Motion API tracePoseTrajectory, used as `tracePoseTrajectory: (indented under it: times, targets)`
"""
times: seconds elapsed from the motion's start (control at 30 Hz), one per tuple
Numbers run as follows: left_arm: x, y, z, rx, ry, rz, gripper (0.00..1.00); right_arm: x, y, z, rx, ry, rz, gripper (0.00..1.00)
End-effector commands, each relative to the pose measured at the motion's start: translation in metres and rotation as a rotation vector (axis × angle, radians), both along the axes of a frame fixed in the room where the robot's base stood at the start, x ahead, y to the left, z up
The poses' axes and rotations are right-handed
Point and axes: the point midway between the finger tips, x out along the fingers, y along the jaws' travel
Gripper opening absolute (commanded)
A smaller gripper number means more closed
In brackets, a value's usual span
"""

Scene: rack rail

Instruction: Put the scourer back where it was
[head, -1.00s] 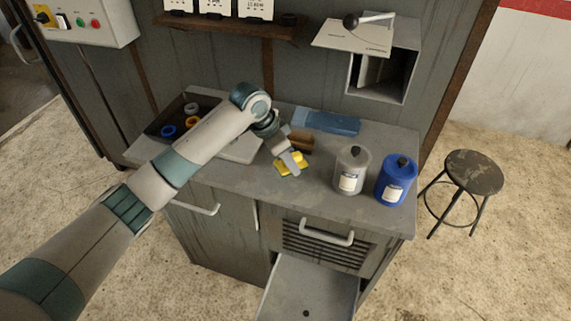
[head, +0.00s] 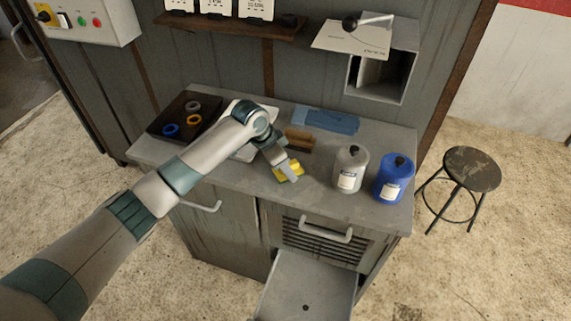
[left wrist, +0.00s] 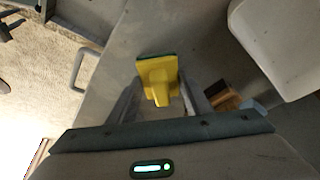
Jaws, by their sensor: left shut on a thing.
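The scourer (head: 289,170) is a yellow block with a thin dark green layer on one side, seen at the counter's front middle. In the left wrist view the scourer (left wrist: 158,80) lies between my two fingers, its green edge farthest from me. My left gripper (head: 291,177) is shut on it, at or just above the counter (head: 240,185); I cannot tell whether the scourer touches the surface. The fingers hide part of it in the head view. My right gripper is not in view.
A brown brush (head: 299,139) and blue cloth (head: 326,120) lie behind the scourer. A grey canister (head: 350,170) and blue canister (head: 394,178) stand to the right. An open drawer (head: 305,290) juts out below.

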Motion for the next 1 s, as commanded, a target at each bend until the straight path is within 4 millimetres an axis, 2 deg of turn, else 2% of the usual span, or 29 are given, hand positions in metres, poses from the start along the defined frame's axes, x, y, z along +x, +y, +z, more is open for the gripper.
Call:
tracePoseTrajectory:
  times: [0.3, 0.33, 0.4, 0.77, 1.0]
  targets:
    - [0.0, 0.0, -0.003, 0.0, 0.0, 0.0, 0.21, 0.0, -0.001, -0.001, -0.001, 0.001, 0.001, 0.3]
    - [0.0, 0.0, -0.003, 0.0, 0.0, 0.0, 0.5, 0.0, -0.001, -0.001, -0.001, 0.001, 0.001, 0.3]
    - [0.0, 0.0, -0.002, 0.0, 0.0, 0.0, 0.64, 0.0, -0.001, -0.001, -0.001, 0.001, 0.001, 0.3]
    - [0.0, 0.0, -0.001, 0.0, 0.0, 0.0, 0.64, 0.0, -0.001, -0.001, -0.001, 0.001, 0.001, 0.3]
    - [-0.002, 0.006, 0.015, 0.0, -0.002, 0.001, 0.64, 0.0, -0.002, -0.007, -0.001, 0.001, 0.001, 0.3]
